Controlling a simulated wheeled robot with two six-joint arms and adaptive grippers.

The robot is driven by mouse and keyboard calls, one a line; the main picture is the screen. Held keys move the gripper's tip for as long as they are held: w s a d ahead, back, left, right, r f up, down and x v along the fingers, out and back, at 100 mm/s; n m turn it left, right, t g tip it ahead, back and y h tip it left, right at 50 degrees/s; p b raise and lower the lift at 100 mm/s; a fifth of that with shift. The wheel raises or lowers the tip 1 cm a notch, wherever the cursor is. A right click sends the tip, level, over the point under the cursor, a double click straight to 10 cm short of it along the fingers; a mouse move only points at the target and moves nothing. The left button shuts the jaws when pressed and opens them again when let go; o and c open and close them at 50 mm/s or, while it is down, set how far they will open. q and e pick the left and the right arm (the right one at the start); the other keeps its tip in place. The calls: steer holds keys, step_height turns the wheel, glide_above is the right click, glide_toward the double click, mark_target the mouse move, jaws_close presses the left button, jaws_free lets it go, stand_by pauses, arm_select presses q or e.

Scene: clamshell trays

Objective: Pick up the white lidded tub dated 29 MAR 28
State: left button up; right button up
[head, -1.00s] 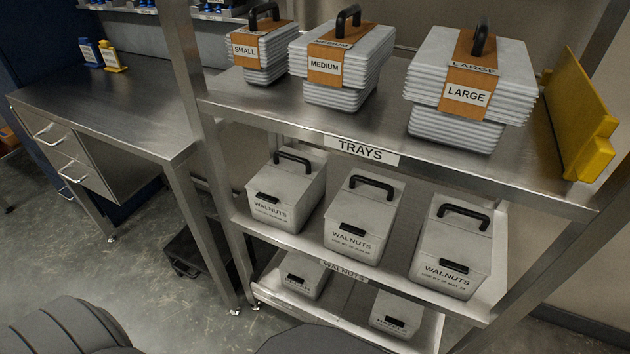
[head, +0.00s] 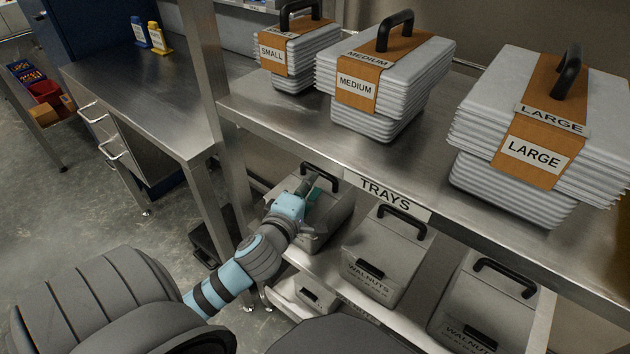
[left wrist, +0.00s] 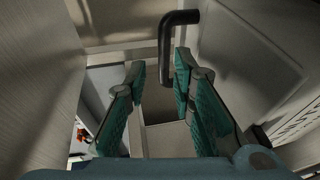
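Three pale lidded tubs with black handles stand on the middle shelf: a left tub (head: 338,212), a middle tub (head: 382,262) and a right tub (head: 480,305). The middle one reads WALNUTS; its date line is too small to read. The left tub's front is hidden behind my left arm. My left gripper (head: 310,190) is over the left tub, beside its black handle (head: 322,175). In the left wrist view my left gripper (left wrist: 160,78) is open, with a black handle (left wrist: 178,18) just ahead, near the right fingertip. My right gripper is not in view.
The upper shelf edge (head: 300,140), marked TRAYS, hangs close above the tubs. Stacked small (head: 300,55), medium (head: 385,85) and large (head: 545,130) trays stand on it. A steel post (head: 205,80) rises at left. A lower tub (head: 315,292) sits beneath.

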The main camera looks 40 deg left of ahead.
mark_target(320, 170)
arm_select(q)
steer(key=x, duration=0.2)
steer(key=b+x, duration=0.1)
steer(key=x, duration=0.4)
steer(key=shift+a+f+b, duration=0.2)
steer(key=shift+f+b, duration=0.1)
steer(key=shift+f, duration=0.05)
jaws_close()
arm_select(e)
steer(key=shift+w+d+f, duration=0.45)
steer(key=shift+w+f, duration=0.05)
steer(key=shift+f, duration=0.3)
arm_select(q)
steer(key=shift+r, duration=0.1)
